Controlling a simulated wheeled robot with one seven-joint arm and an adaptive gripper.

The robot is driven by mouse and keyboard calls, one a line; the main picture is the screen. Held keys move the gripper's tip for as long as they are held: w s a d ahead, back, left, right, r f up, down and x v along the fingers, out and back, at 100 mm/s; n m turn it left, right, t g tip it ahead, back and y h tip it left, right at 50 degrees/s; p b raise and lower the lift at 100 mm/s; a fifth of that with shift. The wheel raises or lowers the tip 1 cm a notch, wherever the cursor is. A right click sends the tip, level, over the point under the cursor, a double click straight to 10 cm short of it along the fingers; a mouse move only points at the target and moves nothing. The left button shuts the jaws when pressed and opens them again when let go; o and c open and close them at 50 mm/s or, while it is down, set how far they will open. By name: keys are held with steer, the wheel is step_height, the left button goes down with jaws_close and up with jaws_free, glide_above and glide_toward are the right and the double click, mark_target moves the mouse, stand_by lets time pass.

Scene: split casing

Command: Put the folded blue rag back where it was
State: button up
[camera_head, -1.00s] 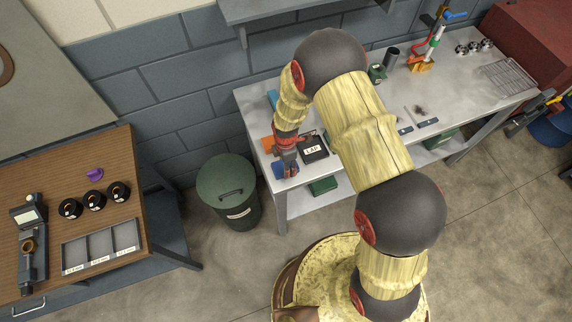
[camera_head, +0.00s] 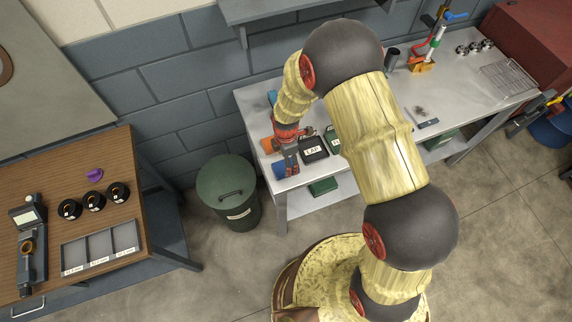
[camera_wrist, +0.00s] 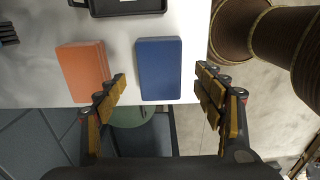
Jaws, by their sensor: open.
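The folded blue rag (camera_wrist: 159,68) lies flat on the grey bench, close to its edge. An orange folded rag (camera_wrist: 83,72) lies beside it on the left, with a gap between them. My gripper (camera_wrist: 162,82) is open, its fingers apart on either side of the blue rag's near end in the wrist view; I see no contact. In the head view the blue rag (camera_head: 279,169) is partly hidden by my gripper (camera_head: 289,163) at the bench's left front corner, and the orange rag (camera_head: 267,145) shows behind it.
A black tray labelled LAP (camera_head: 313,149) stands right of my gripper on the bench (camera_head: 465,105), with a green container (camera_head: 333,139) beside it. A green lidded bin (camera_head: 228,185) stands on the floor left of the bench. The bench's right front is mostly clear.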

step_height(320, 180, up, 8)
steer(key=shift+f, duration=0.15)
steer(key=s+d+r+m+t, duration=0.1)
steer(key=s+d+r+m, duration=0.2)
steer(key=r, duration=0.8)
steer(key=d+r+m+t, duration=0.1)
steer(key=d+r+m, duration=0.4)
steer(key=r, duration=0.6)
steer(key=s+d+r+m+t, duration=0.1)
steer(key=s+d+r+m, duration=0.2)
steer(key=s+r+m, duration=0.3)
steer(key=s+d+r+m+t, duration=0.2)
steer(key=s+r+m, duration=0.5)
steer(key=s, duration=0.4)
steer(key=shift+d+t, duration=0.3)
steer(key=shift+d, duration=0.2)
steer(key=shift+r, duration=0.1)
step_height(320, 180, down, 18)
steer(key=b, duration=1.8)
steer(key=shift+r, duration=0.25)
